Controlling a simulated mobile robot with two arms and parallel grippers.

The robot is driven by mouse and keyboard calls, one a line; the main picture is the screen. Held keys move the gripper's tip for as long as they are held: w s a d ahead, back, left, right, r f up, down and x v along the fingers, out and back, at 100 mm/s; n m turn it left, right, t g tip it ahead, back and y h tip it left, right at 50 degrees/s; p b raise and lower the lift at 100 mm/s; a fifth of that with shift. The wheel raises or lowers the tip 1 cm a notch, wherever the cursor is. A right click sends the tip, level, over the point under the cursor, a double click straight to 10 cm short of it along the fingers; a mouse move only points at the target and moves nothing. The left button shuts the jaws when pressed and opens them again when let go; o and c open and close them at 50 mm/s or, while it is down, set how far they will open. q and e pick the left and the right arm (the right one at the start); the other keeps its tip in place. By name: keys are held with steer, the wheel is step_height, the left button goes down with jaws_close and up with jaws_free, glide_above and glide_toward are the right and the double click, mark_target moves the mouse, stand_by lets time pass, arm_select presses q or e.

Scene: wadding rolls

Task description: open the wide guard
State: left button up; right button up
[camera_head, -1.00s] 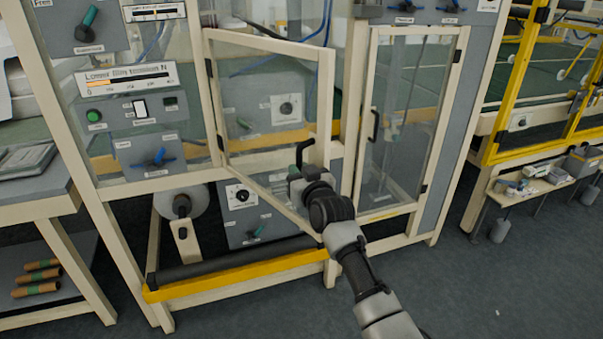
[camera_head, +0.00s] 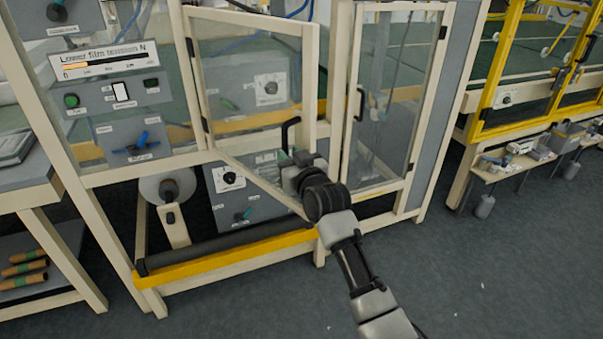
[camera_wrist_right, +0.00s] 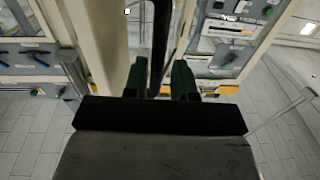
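The wide guard (camera_head: 250,18) is a clear door panel in a cream frame, in the middle of the head view. It is hinged on its left side and stands ajar, its free edge swung out towards me. A black bar handle (camera_head: 287,131) is near its free edge. My right gripper (camera_head: 292,160) is at the lower part of this handle. In the right wrist view, the dark green fingers (camera_wrist_right: 160,80) stand on either side of the black handle (camera_wrist_right: 160,35), close to it, and appear shut on it. My left gripper is out of view.
A narrower clear guard (camera_head: 395,95) with its own handle is to the right, beyond a cream post. A yellow bar (camera_head: 220,262) and dark roller (camera_head: 225,243) run low in front. A shelf table (camera_head: 45,195) stands left. The grey floor in front is clear.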

steer(key=b+v, duration=0.1)
steer(key=v, duration=0.6)
steer(key=shift+s+r, duration=0.1)
steer(key=shift+s, duration=0.05)
